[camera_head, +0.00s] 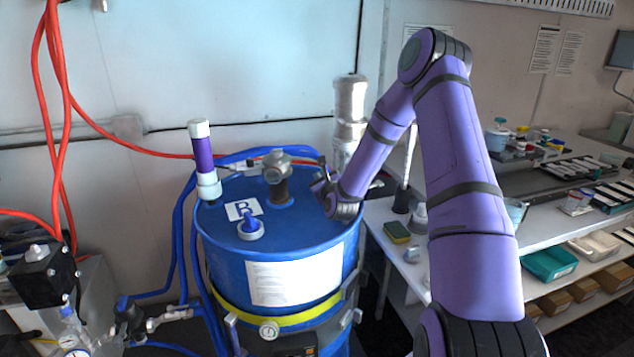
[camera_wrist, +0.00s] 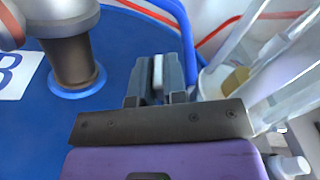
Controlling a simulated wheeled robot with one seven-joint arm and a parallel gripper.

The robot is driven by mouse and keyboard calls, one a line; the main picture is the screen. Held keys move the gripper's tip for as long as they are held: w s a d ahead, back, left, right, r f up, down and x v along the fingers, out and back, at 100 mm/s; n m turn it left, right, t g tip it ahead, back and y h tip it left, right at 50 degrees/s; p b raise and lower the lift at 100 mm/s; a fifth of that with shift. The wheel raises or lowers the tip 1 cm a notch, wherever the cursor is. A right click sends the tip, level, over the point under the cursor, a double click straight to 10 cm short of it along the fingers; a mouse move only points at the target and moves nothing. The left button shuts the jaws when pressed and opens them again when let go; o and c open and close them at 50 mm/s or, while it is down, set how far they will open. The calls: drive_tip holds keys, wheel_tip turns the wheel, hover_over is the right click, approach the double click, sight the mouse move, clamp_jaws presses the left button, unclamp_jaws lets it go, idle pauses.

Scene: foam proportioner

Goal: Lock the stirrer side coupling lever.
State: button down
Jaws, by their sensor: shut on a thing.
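The blue drum (camera_head: 300,235) stands upright, with a grey-headed fitting (camera_head: 277,168) on its lid, which also shows at the left of the wrist view (camera_wrist: 72,62). My gripper (camera_head: 322,182) is at the lid's right rear edge, right of that fitting. In the wrist view its fingers (camera_wrist: 161,82) are closed around a pale narrow piece (camera_wrist: 158,72), which appears to be the coupling lever. The fingers hide most of it. The coupling body and the lever's angle cannot be made out.
A blue hose (camera_wrist: 181,35) passes close by the fingers. A purple tube (camera_head: 203,160) and a blue-capped fitting (camera_head: 250,228) stand on the lid's left. A silver column (camera_head: 350,105) rises behind my gripper. A bench with a sponge (camera_head: 397,232) stands at the right.

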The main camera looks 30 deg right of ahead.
drive_tip(key=shift+s+d+r+m, duration=0.2)
drive_tip(key=shift+d+m, duration=0.35)
drive_tip(key=shift+m, duration=0.25)
drive_tip(key=c, duration=1.2)
unclamp_jaws()
drive_tip(key=shift+o, duration=0.2)
